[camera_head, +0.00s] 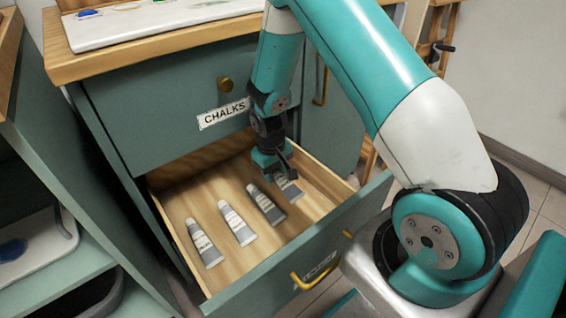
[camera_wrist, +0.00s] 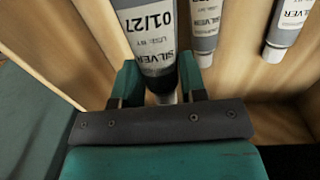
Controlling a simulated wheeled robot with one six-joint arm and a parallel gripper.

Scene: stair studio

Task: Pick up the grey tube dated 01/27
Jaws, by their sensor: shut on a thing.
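The grey tube dated 01/27 (camera_wrist: 160,32) is in the middle of the wrist view, with 01/27 and SILVER on its white label. My gripper (camera_wrist: 158,88) has a finger on either side of the tube's lower end and is shut on it. In the head view my gripper (camera_head: 281,170) is down in the open drawer, at the rightmost tube (camera_head: 288,188), partly hidden by the gripper. I cannot tell whether the tube is lifted off the drawer floor.
The open wooden drawer (camera_head: 325,182) holds three other grey tubes, (camera_head: 266,204) being the nearest, to the left of my gripper. A closed drawer labelled CHALKS (camera_head: 223,114) is above. A wooden worktop (camera_head: 130,57) with a white tray is higher up.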

